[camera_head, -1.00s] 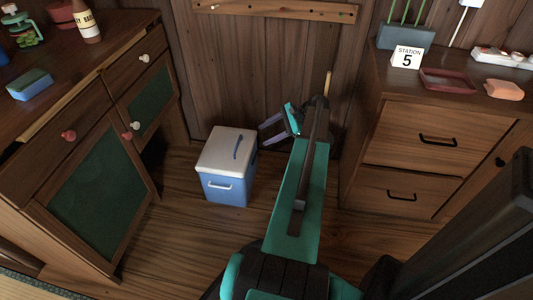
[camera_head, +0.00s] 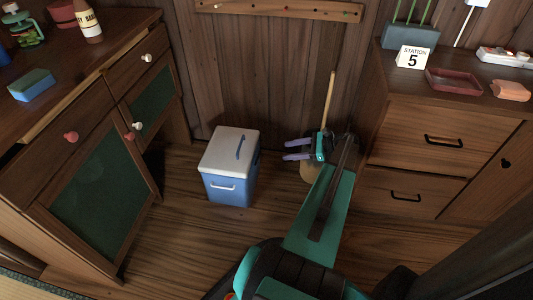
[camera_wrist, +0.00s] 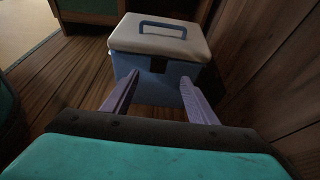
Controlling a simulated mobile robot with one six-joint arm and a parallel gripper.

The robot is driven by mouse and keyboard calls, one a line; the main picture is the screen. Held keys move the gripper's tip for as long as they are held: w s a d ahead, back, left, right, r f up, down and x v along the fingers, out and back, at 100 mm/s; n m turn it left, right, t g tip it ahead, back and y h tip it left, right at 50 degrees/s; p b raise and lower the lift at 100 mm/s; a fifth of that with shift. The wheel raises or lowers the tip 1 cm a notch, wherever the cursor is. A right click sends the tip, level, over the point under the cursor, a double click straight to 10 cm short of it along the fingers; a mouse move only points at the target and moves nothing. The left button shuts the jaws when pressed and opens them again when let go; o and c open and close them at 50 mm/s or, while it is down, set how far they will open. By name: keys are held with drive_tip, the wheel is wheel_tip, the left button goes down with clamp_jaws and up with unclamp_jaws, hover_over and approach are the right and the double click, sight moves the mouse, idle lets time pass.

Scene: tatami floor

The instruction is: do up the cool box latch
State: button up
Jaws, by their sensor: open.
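The cool box (camera_head: 230,190) is blue with a white lid (camera_head: 229,152) and a blue carry handle on top. It stands upright on the wooden floor, and the lid looks down on the body. In the wrist view the cool box (camera_wrist: 148,82) is straight ahead, with a dark latch patch (camera_wrist: 158,64) just under the lid's edge. My gripper (camera_head: 287,150) is to the right of the box, apart from it, fingers pointing at it. In the wrist view the two purple fingers (camera_wrist: 160,98) are spread, with nothing between them. The latch's exact position is too dark to tell.
A wooden cabinet with green panels (camera_head: 98,190) stands on the left, and a drawer unit (camera_head: 415,150) on the right. A broom (camera_head: 329,95) leans against the back wall behind my gripper. The floor in front of the box is clear.

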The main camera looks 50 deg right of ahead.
sight(258, 158)
drive_tip(key=shift+w+a, duration=0.1)
drive_tip(key=shift+w, duration=0.05)
drive_tip(key=b+x, duration=0.5)
drive_tip(key=x, duration=0.7)
drive_tip(key=shift+f, duration=0.1)
drive_tip(key=c, duration=1.1)
drive_tip(key=shift+o, duration=0.2)
